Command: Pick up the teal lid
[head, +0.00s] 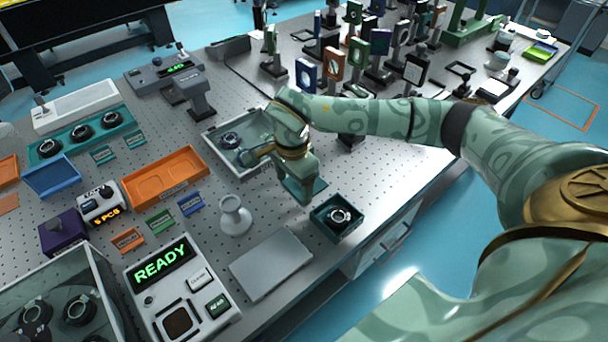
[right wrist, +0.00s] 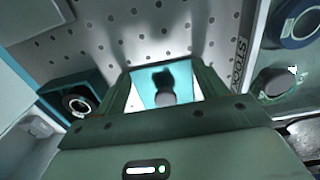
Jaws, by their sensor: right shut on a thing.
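The teal lid (head: 319,187) shows partly beneath my right gripper (head: 303,192), just behind the small teal box. In the right wrist view the lid (right wrist: 145,84) is a flat, bright plate with a dark grey knob between the fingertips of my right gripper (right wrist: 165,97). The gripper is shut on the lid by this knob. The fingers hide part of the plate, and I cannot tell its height above the table. The open teal box (head: 338,217) holds a ring-shaped part; it also shows in the right wrist view (right wrist: 77,103). My left gripper is out of view.
A grey tray (head: 213,143) with parts in it lies left of my right gripper. A white pedestal (head: 235,215) and a flat grey plate (head: 270,265) stand at the front. Several posts with optics crowd the back. The table's front edge runs close to the teal box.

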